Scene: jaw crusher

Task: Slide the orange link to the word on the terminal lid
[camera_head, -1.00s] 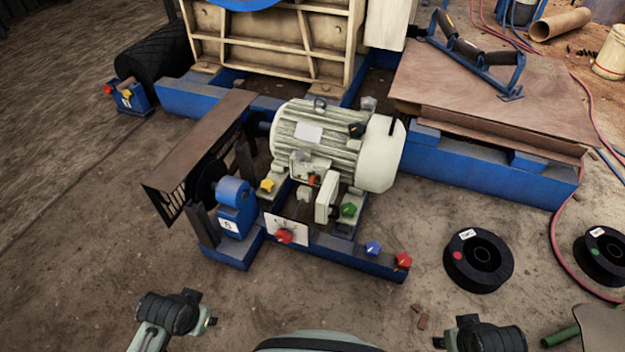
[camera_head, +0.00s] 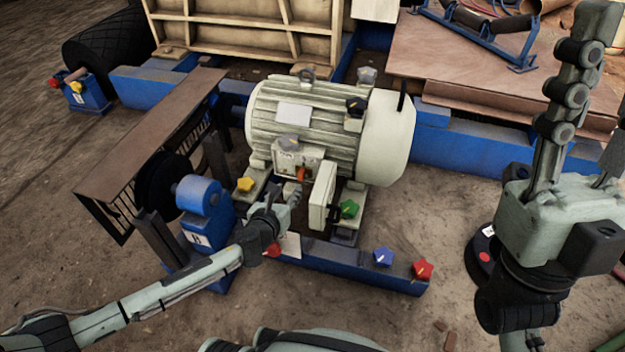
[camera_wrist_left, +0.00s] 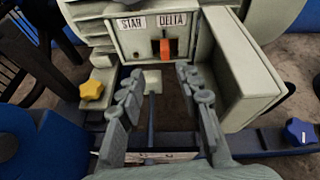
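The link also shows in the head view (camera_head: 301,175). The terminal lid (camera_head: 322,195) hangs swung out to the right; I cannot read a word on it, and it shows in the left wrist view too (camera_wrist_left: 245,70). My left gripper (camera_head: 290,196) is open and empty, below and in front of the box. My right gripper (camera_head: 592,115) is raised at the right, open and empty, partly cut off.
The motor (camera_head: 310,115) stands behind the box. A yellow knob (camera_head: 245,184) is left of the box, a green knob (camera_head: 348,208) right of the lid. Blue (camera_head: 383,257) and red (camera_head: 422,270) knobs sit on the blue front rail (camera_head: 345,262).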

